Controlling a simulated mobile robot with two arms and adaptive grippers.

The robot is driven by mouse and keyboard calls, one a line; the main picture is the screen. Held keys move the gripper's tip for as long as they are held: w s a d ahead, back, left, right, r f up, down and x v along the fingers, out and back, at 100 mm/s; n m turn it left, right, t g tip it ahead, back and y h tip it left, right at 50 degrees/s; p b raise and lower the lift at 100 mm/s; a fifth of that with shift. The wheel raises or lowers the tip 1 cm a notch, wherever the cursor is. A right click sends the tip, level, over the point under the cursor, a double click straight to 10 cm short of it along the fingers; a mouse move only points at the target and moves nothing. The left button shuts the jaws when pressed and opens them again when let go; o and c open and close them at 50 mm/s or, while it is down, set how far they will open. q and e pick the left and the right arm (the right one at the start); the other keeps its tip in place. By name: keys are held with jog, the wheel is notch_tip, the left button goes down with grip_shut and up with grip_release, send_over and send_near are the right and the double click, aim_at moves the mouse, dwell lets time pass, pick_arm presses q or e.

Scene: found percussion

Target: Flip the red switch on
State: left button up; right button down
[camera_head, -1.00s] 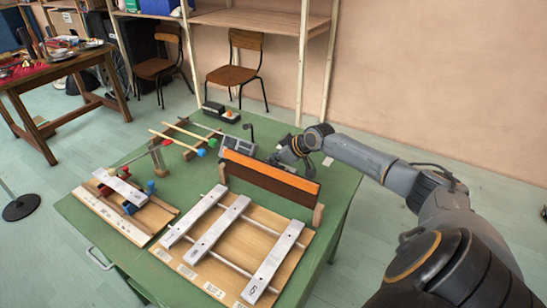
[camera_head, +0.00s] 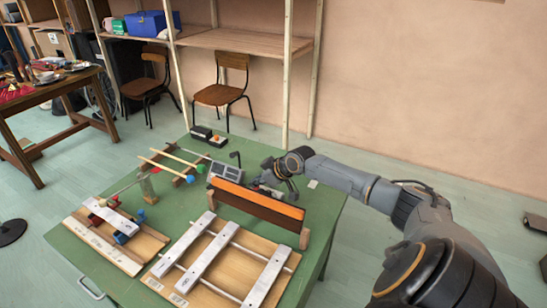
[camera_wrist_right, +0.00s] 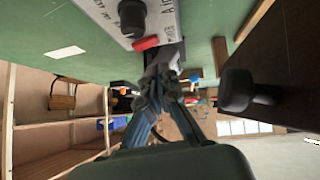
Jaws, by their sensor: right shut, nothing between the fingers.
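The red switch (camera_wrist_right: 146,43) sits at the edge of a light grey control panel (camera_wrist_right: 112,12) in the right wrist view, beside a black knob (camera_wrist_right: 132,17). My right gripper (camera_wrist_right: 165,62) is shut and empty, its fingertips close beside the switch. I cannot tell whether they touch. In the head view, the grey box (camera_head: 227,172) stands on the green table, and my right gripper (camera_head: 262,180) is at its right, partly behind the orange-topped wooden board. The switch itself is not visible there. My left gripper is not in view.
The orange and dark board (camera_head: 258,204) stands upright just in front of the gripper. A black box (camera_head: 202,132) lies at the back edge. A dark rounded part (camera_wrist_right: 236,90) shows at right in the wrist view.

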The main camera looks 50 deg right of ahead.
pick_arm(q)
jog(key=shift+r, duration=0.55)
pick_arm(e)
jog(key=a+v, duration=0.1)
jog(key=v, duration=0.9)
jog(key=shift+s+r, duration=0.2)
jog(key=shift+r, duration=0.25)
jog(key=shift+d, duration=0.15)
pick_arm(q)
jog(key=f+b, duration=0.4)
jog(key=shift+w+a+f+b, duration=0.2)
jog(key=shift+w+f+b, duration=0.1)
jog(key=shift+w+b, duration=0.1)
pick_arm(e)
jog(key=shift+w+d+r+h, duration=0.1)
jog(key=shift+d+r+h, duration=0.1)
jog(key=shift+d+h, duration=0.3)
jog(key=shift+d, duration=0.1)
